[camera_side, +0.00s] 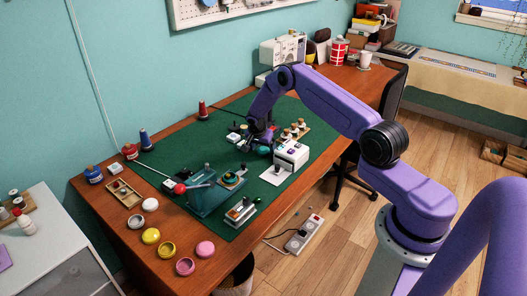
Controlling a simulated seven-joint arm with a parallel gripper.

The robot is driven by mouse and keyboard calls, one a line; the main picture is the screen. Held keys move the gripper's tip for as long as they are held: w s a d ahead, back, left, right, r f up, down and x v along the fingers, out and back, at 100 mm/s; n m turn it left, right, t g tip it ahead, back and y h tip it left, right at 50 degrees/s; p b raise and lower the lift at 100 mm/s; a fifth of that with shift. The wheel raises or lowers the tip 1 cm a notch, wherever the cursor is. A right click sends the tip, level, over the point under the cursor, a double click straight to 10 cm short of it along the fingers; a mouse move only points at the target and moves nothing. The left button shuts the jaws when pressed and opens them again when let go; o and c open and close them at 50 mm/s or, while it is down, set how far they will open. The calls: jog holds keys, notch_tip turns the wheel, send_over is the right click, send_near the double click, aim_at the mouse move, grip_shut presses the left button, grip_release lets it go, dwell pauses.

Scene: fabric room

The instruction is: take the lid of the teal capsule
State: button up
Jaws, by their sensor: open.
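A small teal round thing (263,150), which looks like the teal capsule or part of it, sits on the green mat left of a white boxy device. My gripper (257,141) is low over the mat, right by the teal thing. My gripper is open. The wrist and fingers hide part of that spot, so I cannot tell whether they touch it or whether the lid is on.
The white device (291,156) stands close to the right of my gripper. A rack of spools (296,132) is just behind it. A teal stand (205,195) with a red ball is nearer the front. White, yellow and pink round pots (151,236) lie at the front left.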

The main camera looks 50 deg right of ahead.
jog(key=c, duration=1.1)
jog(key=shift+r, duration=0.1)
